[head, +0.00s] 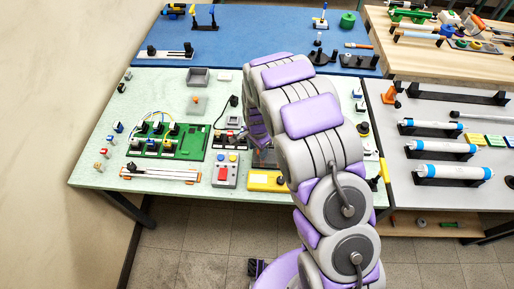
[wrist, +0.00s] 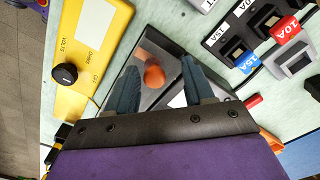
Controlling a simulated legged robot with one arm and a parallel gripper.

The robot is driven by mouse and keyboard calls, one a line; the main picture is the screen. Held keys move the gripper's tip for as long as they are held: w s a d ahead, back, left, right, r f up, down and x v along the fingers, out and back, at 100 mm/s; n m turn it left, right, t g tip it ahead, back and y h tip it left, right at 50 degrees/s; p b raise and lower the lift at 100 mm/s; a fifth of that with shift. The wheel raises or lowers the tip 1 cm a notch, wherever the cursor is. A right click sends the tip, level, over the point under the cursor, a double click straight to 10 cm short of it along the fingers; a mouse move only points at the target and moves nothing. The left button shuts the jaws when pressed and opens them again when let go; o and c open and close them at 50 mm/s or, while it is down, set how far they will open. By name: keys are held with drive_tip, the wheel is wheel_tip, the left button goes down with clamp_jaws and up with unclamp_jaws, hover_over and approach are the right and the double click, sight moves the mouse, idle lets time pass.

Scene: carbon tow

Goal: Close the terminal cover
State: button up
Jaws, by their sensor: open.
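In the wrist view, a dark-framed, see-through panel with an orange-red knob (wrist: 153,76) lies in front of my gripper; it looks like the terminal cover (wrist: 168,50). Whether it is raised or flat I cannot tell. My gripper (wrist: 159,65) is open, with one blue-grey finger on each side of the knob. Contact with the knob or cover cannot be made out. In the head view, my arm hides the gripper and most of this spot; a dark box edge (head: 263,156) shows left of the arm.
A yellow meter (wrist: 88,50) with a black dial lies left of the cover in the wrist view. Fuse holders labelled 15A (wrist: 238,58) and 10A (wrist: 287,30) stand to the right. A green circuit board (head: 190,146) and a red-button box (head: 224,172) lie farther left on the bench.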

drive_tip(key=shift+d+r, duration=0.2)
drive_tip(key=shift+d, duration=0.05)
wheel_tip(320, 180, up, 17)
drive_tip(key=p, duration=0.2)
drive_tip(key=shift+a, duration=0.3)
drive_tip(key=shift+f, duration=0.1)
drive_tip(key=s+d+r+n, duration=0.3)
drive_tip(key=s+d+r, duration=0.7)
drive_tip(key=s+d, duration=0.3)
drive_tip(key=s+d+r+n+g, duration=0.1)
drive_tip(key=s+d+n, duration=0.1)
drive_tip(key=s, duration=0.9)
drive_tip(key=s+d+r+n, duration=0.1)
drive_tip(key=s+d+n, duration=0.2)
drive_tip(key=s, duration=0.8)
drive_tip(key=shift+s+n+g, duration=0.2)
drive_tip(key=shift+n+g, duration=0.2)
drive_tip(key=shift+n, duration=0.1)
